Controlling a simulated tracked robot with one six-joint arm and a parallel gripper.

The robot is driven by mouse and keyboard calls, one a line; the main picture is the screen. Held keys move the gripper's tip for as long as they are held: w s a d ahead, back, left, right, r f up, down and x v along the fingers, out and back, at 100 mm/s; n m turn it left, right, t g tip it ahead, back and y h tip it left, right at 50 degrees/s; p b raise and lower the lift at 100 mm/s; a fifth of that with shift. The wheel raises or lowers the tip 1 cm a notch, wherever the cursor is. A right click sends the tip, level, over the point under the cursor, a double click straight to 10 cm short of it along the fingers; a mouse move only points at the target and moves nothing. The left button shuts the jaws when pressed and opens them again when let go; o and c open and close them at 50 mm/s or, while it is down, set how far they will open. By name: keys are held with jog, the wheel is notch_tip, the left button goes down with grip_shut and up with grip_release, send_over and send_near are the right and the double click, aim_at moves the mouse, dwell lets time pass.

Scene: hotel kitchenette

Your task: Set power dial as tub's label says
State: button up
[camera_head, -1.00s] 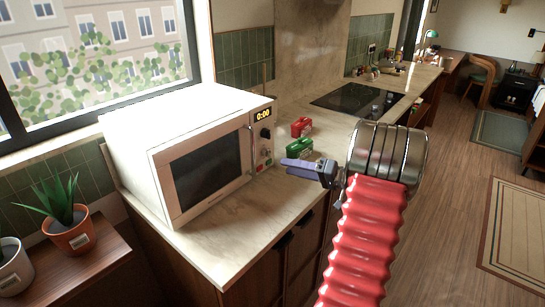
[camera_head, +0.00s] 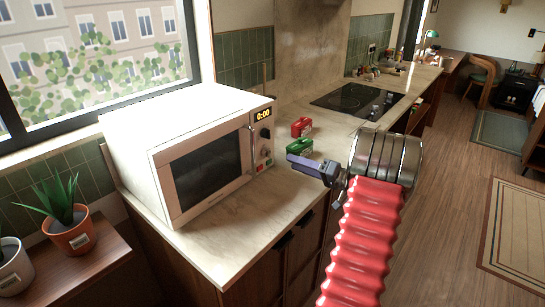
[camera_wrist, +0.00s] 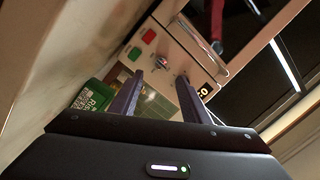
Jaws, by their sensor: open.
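The white microwave (camera_head: 190,150) stands on the counter, its display (camera_head: 264,114) reading 0:00. Its panel has a dark upper dial (camera_head: 265,133) and a smaller lower knob (camera_head: 264,153); I cannot read their settings. In the wrist view, a silver knob (camera_wrist: 162,62) shows just beyond my fingertips. A green tub (camera_head: 299,148) and a red one (camera_head: 301,127) are on the counter; the green tub also shows in the wrist view (camera_wrist: 88,98), with light print too small to read. My gripper (camera_head: 306,165) is open and empty, right of the microwave, apart from the panel.
The microwave has a vertical door handle (camera_head: 251,142), and red and green buttons (camera_wrist: 141,46) under its knobs. A black cooktop (camera_head: 357,98) lies farther back on the counter. Potted plants (camera_head: 72,237) stand at the lower left. The counter front (camera_head: 235,235) is bare.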

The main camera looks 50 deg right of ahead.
aim_at(270, 155)
jog(key=x, duration=1)
jog(key=shift+c, duration=0.4)
jog(key=c, duration=0.9)
jog(key=shift+a, duration=0.15)
jog(key=shift+c, duration=0.2)
